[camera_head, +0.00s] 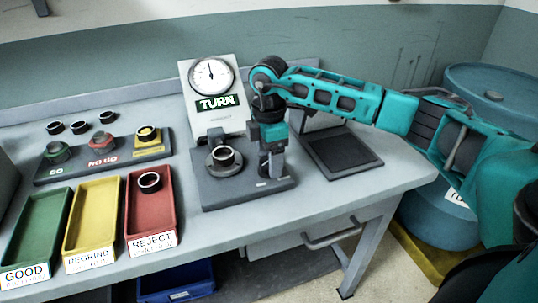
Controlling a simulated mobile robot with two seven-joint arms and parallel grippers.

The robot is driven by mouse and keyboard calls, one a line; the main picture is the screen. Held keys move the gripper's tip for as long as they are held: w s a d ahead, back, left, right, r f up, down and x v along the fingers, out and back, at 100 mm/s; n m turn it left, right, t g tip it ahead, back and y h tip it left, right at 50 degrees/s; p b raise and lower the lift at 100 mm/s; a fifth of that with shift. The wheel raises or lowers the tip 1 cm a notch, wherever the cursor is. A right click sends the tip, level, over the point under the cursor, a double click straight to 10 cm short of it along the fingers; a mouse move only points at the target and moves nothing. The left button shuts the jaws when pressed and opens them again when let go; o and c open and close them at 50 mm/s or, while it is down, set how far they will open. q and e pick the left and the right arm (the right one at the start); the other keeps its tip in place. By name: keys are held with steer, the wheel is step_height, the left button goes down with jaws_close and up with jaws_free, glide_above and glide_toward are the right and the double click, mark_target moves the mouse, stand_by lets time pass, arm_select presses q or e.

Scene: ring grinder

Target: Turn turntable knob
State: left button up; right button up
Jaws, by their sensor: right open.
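The gauge stand (240,188) has a dark grey base, with a round dial (212,76) and a green TURN sign (217,102) on its upright panel. A dark ring (223,157) sits on the round turntable (225,167) on the left of the base. My right gripper (271,172) points down over the right part of the base, beside the turntable. It is open. The turntable knob cannot be made out; the gripper covers that part of the base. My left gripper is out of view.
Green (36,229), yellow (92,216) and red (152,200) trays stand at the left; the red one holds a ring (149,182). Behind them is a board (110,159) with several rings. A dark flat plate (341,151) lies right of the gauge. Blue barrels stand right of the table.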

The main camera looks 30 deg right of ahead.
steer(key=shift+c, duration=0.5)
steer(key=c, duration=1)
steer(key=shift+o, duration=0.2)
